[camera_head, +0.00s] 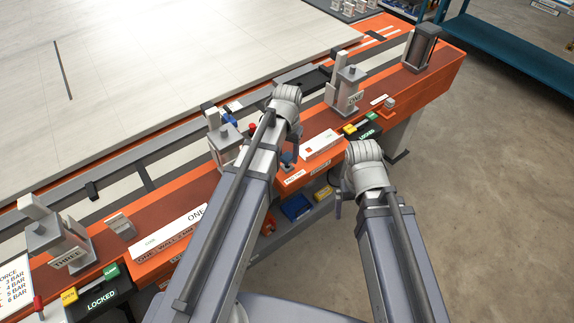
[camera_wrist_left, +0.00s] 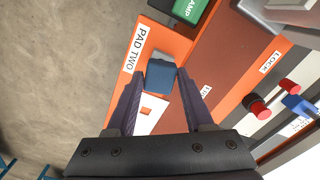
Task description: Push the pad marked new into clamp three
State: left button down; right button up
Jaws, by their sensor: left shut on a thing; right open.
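Clamp three (camera_head: 47,232) stands at the left end of the orange rail in the head view, with a THREE plate (camera_head: 70,257) on its front. My left gripper (camera_head: 290,146) is by the rail's middle, far to the right of clamp three. It is shut on a blue-topped block (camera_wrist_left: 161,76), which sits between its fingers beside the PAD TWO label (camera_wrist_left: 139,48). The block also shows in the head view (camera_head: 288,158); no "new" mark is readable on it. A grey block (camera_head: 120,226) lies just right of clamp three, its marking too small to read. My right gripper (camera_head: 338,207) is open in front of the rail.
A LOCKED panel (camera_head: 100,299) is in front of clamp three. Clamp two (camera_head: 222,140), partly behind my left arm, and clamp one (camera_head: 347,88) stand along the rail (camera_head: 425,90). Blue bins (camera_head: 296,206) sit below.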

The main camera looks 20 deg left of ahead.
pick_arm(q)
jog(key=shift+f+b, duration=1.3)
jog(key=shift+f, duration=0.15)
jog(key=shift+c, duration=1.1)
grip_release()
jog(key=shift+r, duration=0.2)
notch_tip(320, 180, up, 9)
jog(key=p, duration=0.9)
jog(key=shift+f, duration=0.1)
jog(key=shift+f, duration=0.15)
notch_tip(320, 180, down, 8)
jog(key=b, duration=0.8)
jog(key=shift+r, duration=0.2)
